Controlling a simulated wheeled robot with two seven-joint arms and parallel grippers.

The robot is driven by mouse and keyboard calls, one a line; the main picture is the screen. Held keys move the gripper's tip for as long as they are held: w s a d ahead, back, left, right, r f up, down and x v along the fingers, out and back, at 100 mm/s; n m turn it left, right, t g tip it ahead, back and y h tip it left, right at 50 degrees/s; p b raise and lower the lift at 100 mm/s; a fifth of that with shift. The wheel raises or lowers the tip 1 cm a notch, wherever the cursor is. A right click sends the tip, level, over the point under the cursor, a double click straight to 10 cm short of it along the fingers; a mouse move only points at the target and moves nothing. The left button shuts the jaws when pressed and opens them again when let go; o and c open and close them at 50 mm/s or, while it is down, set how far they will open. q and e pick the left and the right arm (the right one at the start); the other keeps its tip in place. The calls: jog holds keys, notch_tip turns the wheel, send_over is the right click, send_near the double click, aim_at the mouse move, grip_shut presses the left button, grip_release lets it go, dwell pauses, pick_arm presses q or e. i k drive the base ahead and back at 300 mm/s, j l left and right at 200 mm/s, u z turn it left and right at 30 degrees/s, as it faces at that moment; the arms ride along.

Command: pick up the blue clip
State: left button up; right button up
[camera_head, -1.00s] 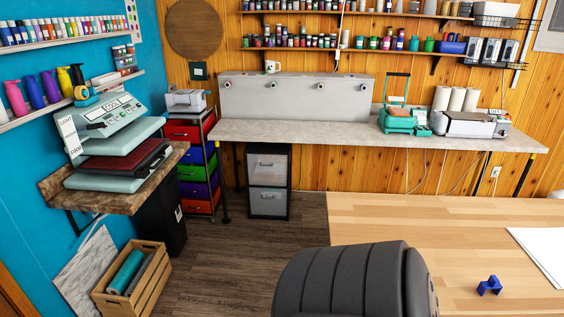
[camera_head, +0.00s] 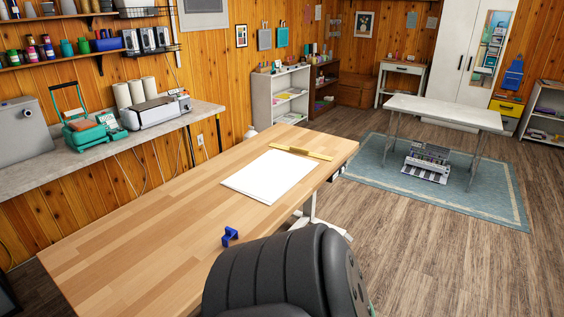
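The blue clip (camera_head: 230,236) is a small dark blue piece standing on the light wooden table (camera_head: 130,262), near the table's front edge. It is just behind the black padded chair back (camera_head: 268,270). No gripper or arm of mine is in view.
A white sheet (camera_head: 270,176) and a yellow ruler (camera_head: 300,152) lie on the table. A grey counter with machines (camera_head: 155,110) runs along the wooden wall at left. A white table (camera_head: 443,112) stands on a blue rug (camera_head: 400,190). Wood floor (camera_head: 450,260) is clear at right.

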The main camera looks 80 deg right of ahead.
aim_at(230, 231)
jog(key=z, duration=2.25)
jog(key=u, duration=4.05)
jog(key=z, duration=4.05)
